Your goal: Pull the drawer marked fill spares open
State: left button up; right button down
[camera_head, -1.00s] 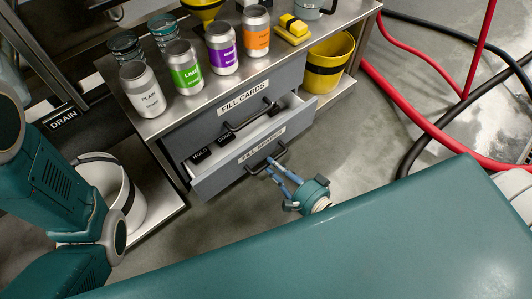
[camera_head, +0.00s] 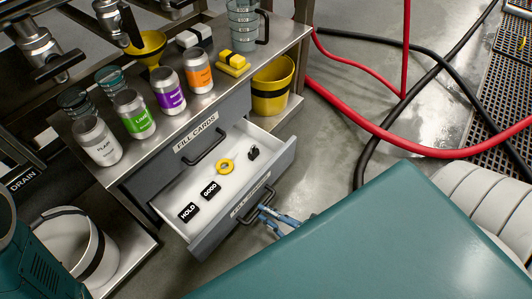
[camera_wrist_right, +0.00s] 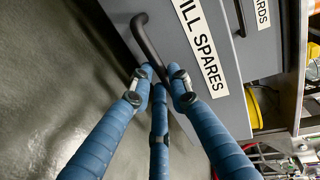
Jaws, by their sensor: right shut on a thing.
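The drawer marked fill spares (camera_head: 228,222) stands well out of the grey cabinet, its white inside showing. Its dark bar handle (camera_head: 264,199) is on the front and also shows in the right wrist view (camera_wrist_right: 146,38). My right gripper (camera_head: 270,214) is shut on this handle, its blue fingers (camera_wrist_right: 158,80) around the bar. The teal body in front hides the rest of that arm. The FILL SPARES label (camera_wrist_right: 203,45) is plain in the wrist view. My left gripper is not in view.
In the drawer lie black HOLD (camera_head: 189,212) and GOOD (camera_head: 211,190) tags, a yellow ring (camera_head: 225,167) and a small black part (camera_head: 253,153). The shut FILL CARDS drawer (camera_head: 165,180) is above. Several cans stand on top. Hoses (camera_head: 385,122) cross the floor at right.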

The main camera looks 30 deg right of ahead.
jog(key=c, duration=1.6)
grip_release()
notch_tip(320, 180, up, 10)
jog(key=shift+c, duration=0.2)
